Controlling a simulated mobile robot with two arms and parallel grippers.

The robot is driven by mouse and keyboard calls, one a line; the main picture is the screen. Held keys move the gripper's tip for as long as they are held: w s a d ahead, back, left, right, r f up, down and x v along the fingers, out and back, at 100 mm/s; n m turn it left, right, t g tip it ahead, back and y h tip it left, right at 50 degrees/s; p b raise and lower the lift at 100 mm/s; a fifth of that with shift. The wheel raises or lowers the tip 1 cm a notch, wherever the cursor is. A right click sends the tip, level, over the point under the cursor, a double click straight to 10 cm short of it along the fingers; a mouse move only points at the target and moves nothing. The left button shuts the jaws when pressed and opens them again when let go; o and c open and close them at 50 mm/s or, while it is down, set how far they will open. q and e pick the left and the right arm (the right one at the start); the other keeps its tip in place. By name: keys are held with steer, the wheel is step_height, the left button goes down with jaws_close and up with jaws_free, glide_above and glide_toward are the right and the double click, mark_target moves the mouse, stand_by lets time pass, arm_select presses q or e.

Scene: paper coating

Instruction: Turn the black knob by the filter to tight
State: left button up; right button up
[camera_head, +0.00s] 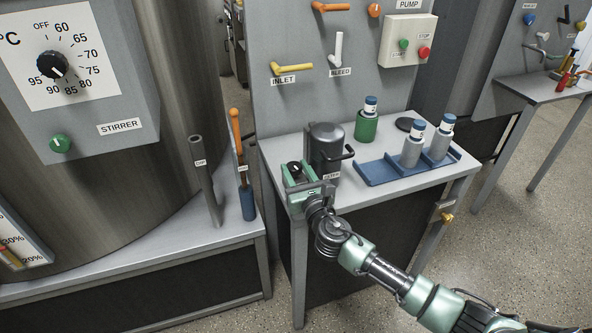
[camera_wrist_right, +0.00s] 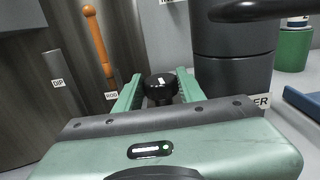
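The black knob (camera_head: 294,168) is at the left front of the filter table, beside the dark cylindrical filter (camera_head: 326,146). It carries a small white mark, seen in the right wrist view (camera_wrist_right: 160,86). My right gripper (camera_head: 298,172) reaches in from the front, with its two green fingers apart on either side of the knob. The wrist view also shows the fingers (camera_wrist_right: 159,88) flanking it. I cannot tell whether either finger touches the knob. My left gripper is not in view.
The filter's dark handle (camera_head: 348,154) sticks out close to the right of my gripper. The DIP tube (camera_head: 204,180) and an orange-handled rod (camera_head: 236,130) stand at the left.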

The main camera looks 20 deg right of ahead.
steer(key=shift+a+m+h, duration=0.1)
steer(key=shift+m+h, duration=0.2)
steer(key=shift+h, duration=0.2)
jaws_close()
steer(key=m+h, duration=0.1)
steer(key=h+p, duration=0.1)
steer(key=shift+a+m+h, duration=0.2)
steer(key=shift+m+h, duration=0.2)
steer(key=shift+w+a+m+g+h, duration=0.1)
steer(key=shift+m+g+h, duration=0.45)
steer(key=shift+m+h, duration=0.6)
steer(key=shift+a+m+g+h, duration=0.1)
steer(key=shift+m+g+h, duration=0.5)
steer(key=shift+h, duration=0.95)
steer(key=o, duration=1)
jaws_free()
steer(key=shift+o, duration=0.2)
steer(key=v, duration=0.7)
steer(key=shift+s+a, duration=0.25)
steer(key=shift+s, duration=0.1)
